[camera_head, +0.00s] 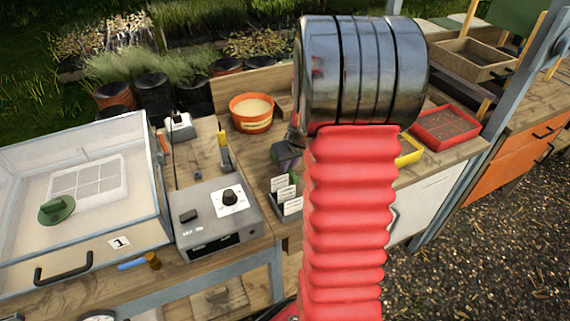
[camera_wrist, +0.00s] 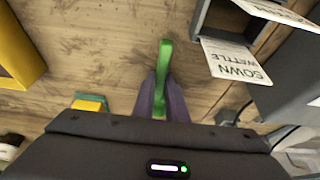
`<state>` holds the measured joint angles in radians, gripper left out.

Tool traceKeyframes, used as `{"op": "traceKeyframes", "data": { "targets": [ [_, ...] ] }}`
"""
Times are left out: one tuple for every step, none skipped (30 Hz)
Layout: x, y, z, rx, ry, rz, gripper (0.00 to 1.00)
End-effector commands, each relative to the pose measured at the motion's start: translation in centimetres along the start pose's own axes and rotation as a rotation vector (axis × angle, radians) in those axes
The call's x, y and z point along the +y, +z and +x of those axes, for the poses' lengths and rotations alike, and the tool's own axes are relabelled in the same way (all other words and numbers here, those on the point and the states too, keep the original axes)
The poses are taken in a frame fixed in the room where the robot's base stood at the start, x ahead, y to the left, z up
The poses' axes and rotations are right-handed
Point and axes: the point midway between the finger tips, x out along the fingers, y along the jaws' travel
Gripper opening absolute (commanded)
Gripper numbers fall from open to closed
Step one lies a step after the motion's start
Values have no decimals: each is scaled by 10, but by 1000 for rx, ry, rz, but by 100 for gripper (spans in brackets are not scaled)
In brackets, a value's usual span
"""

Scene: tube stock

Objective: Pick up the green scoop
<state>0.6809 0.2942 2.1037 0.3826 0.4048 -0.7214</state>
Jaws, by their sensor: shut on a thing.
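The green scoop (camera_wrist: 165,57) shows in the wrist view as a narrow green strip above the wooden bench, its lower part between the fingers. My gripper (camera_wrist: 162,88) is shut on it, with a dark purple-grey finger on each side. The scoop's full shape is hidden by the fingers and gripper body. I cannot tell whether it still touches the wood.
A label holder (camera_head: 287,198) with white cards stands close by; a card (camera_wrist: 236,60) is near the gripper's right. An orange tub (camera_head: 251,112), a red tray (camera_head: 446,128) and a yellow tray (camera_head: 411,150) surround the spot. A grey control box (camera_head: 215,215) sits left.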

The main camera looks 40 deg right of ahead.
Motion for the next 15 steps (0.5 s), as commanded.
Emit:
{"op": "traceKeyframes", "data": {
  "targets": [
    [0,0,0,0,0,0,0],
    [0,0,0,0,0,0,0],
    [0,0,0,0,0,0,0],
    [0,0,0,0,0,0,0],
    [0,0,0,0,0,0,0],
    [0,0,0,0,0,0,0],
    [0,-1,-1,0,0,0,0],
    [0,-1,-2,1,0,0,0],
    [0,-2,-4,1,0,-1,0],
    [0,-2,-5,1,0,-1,0],
    [0,-3,-8,1,0,-1,0],
    [0,-5,-11,2,0,-1,0],
    [0,-7,-15,3,0,-1,0],
    [0,-9,-18,4,1,-1,0],
    [0,-11,-24,3,1,-2,0]
  ]
}}
